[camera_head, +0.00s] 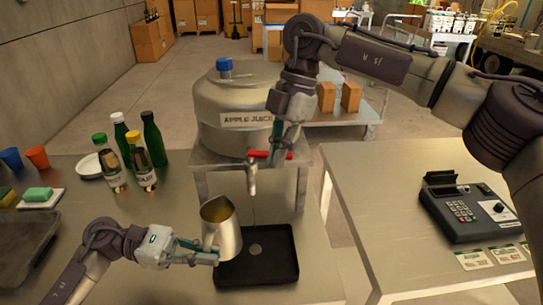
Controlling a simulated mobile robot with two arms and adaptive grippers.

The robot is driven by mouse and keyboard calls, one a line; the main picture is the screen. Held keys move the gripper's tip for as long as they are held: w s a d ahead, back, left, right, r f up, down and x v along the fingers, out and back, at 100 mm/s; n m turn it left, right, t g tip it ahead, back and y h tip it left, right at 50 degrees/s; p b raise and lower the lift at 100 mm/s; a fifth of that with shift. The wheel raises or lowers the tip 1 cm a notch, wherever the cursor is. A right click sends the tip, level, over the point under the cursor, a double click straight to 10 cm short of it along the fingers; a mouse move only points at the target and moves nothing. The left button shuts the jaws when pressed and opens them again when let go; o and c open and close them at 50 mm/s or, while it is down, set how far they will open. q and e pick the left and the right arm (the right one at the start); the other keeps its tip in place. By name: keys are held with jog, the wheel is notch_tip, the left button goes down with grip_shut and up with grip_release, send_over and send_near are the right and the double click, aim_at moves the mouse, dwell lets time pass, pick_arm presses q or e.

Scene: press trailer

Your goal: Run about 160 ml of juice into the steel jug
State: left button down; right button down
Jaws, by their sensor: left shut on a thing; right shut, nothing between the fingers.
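The steel jug (222,230) stands upright at the left edge of the black drip tray (285,268). My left gripper (207,252) is shut on its lower left side. The big steel juice tank (225,92), labelled APPLE JUICE, stands on a raised stand behind. Its tap (252,182) points down, with a red lever (257,154) on top. My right gripper (278,155) is shut at the lever, its fingers partly covering it; contact is unclear. A faint thin line runs below the spout, right of the jug. A pale round spot shows on the tray.
Bottles (152,138), a white plate (90,166), cups (37,156), a sponge (38,194) and a grey tray (25,245) lie on the left. A card terminal (470,208) sits on the right table, across a gap.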

jog(key=shift+w+d, duration=0.35)
jog(key=shift+w, duration=0.3)
pick_arm(q)
jog(key=shift+s+r, duration=0.1)
pick_arm(e)
jog(key=shift+w, duration=0.1)
pick_arm(q)
jog(key=shift+s, duration=0.1)
pick_arm(e)
jog(key=shift+w+d+r, duration=0.15)
pick_arm(q)
jog(key=shift+w, duration=0.2)
pick_arm(e)
notch_tip(320, 180, up, 9)
jog(key=s, duration=0.1)
jog(key=shift+a+r, duration=0.15)
jog(key=shift+a, duration=0.05)
dwell(0.6)
